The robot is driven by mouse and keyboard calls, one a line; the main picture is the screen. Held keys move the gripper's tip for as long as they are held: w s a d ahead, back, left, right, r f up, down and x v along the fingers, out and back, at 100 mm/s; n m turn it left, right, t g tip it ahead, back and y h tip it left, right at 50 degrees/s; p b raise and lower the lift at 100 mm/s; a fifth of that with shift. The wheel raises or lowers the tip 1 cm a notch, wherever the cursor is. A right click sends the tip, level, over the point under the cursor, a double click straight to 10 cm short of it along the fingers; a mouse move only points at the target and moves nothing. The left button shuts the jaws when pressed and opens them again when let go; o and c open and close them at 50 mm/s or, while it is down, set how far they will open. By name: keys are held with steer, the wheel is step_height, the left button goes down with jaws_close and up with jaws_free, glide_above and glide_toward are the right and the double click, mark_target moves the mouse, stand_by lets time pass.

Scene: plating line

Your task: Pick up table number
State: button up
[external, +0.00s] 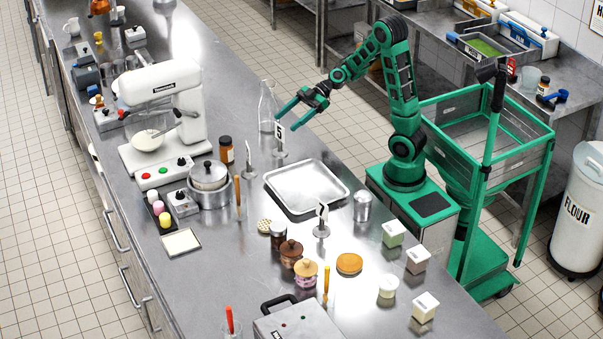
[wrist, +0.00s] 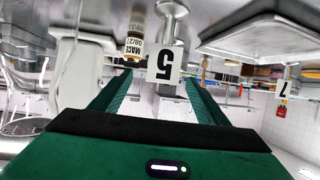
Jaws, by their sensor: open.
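A second table number (external: 322,212), marked 7 in the wrist view (wrist: 284,89), stands nearer the front. A third stand (external: 249,152) is seen nearly edge-on.
A glass flask (external: 267,108) stands close behind the card. An amber jar (external: 226,150) is to the left, also in the wrist view (wrist: 135,35). A metal tray (external: 345,193) lies in front. A white mixer (external: 165,95) and a lidded pot (external: 209,185) stand farther left.

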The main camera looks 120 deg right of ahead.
mark_target(280, 139)
steer(key=x, duration=0.9)
steer(key=shift+w+a+f, duration=0.1)
steer(key=shift+w+a, duration=0.2)
steer(key=shift+a, duration=0.05)
steer(key=c, duration=1.6)
